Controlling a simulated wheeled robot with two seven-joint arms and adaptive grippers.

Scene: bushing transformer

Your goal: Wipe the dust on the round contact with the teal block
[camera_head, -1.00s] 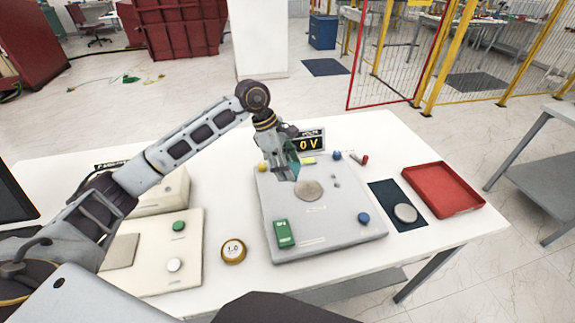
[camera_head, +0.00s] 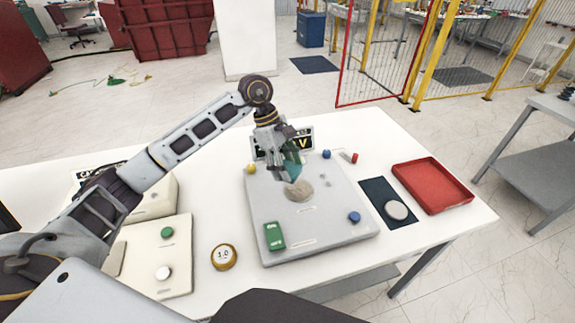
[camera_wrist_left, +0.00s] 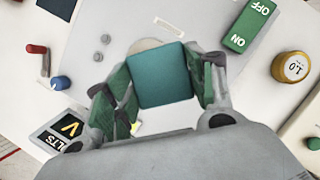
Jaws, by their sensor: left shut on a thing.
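My left gripper (camera_head: 289,170) is shut on the teal block (camera_head: 294,173), which points down over the grey panel (camera_head: 340,222). In the left wrist view the teal block (camera_wrist_left: 160,75) sits between the green finger pads of the left gripper (camera_wrist_left: 160,85). The round contact (camera_head: 299,190) is a dull grey-brown disc on the panel. The block's lower end is at the contact's back edge in the head view; I cannot tell whether it touches. In the wrist view the block hides most of the contact (camera_wrist_left: 146,45). My right gripper is not in view.
A voltage display (camera_head: 305,139) stands behind. A yellow weight (camera_head: 223,257) lies left. A dark mat (camera_head: 377,188) with a grey disc (camera_head: 396,210) and a red tray (camera_head: 432,183) lie right.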

